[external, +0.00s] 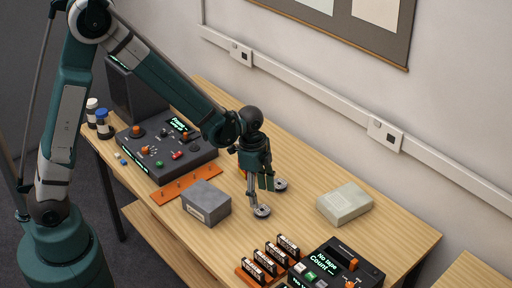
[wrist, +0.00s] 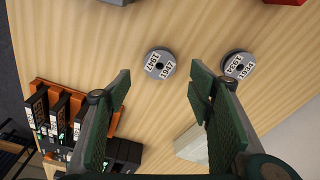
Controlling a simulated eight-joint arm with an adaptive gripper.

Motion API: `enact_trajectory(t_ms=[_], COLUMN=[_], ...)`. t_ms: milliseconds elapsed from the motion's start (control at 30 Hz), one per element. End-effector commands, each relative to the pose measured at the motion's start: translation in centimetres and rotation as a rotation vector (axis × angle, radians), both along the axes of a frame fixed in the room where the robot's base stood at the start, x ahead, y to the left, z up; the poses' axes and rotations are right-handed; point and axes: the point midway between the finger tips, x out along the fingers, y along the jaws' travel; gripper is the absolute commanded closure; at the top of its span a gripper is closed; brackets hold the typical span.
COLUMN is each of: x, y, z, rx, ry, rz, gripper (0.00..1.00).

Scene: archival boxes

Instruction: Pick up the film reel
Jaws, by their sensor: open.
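Two small grey film reels with white printed labels lie flat on the wooden table. One reel (external: 262,211) is nearer the front edge; it shows in the wrist view (wrist: 160,64) at upper centre. The other reel (external: 280,186) is nearer the wall; it shows in the wrist view (wrist: 238,65) at upper right. My gripper (external: 258,194) points down beside both reels, its fingers apart and empty. In the wrist view my gripper (wrist: 160,90) has its fingertips on either side of the front reel's line, with the reel just past them. I cannot tell the exact height.
A grey box (external: 206,203) stands left of the reels. A pale box (external: 344,203) lies to the right. An orange rack (external: 246,272) with several cartridges and a dark console (external: 345,262) stand at the front right. A larger console (external: 168,148) is at the back left.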

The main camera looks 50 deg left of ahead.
Motion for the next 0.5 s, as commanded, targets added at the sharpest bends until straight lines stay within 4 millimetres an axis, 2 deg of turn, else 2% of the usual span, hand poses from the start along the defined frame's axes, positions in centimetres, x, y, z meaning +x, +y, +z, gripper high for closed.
enact_trajectory(t_ms=[200,500], x=[0.1,0.1], y=[-0.2,-0.2], z=[-1.4,-1.5], rx=[0.000,0.000], ry=[0.000,0.000], rz=[0.000,0.000], gripper=[0.48,0.48])
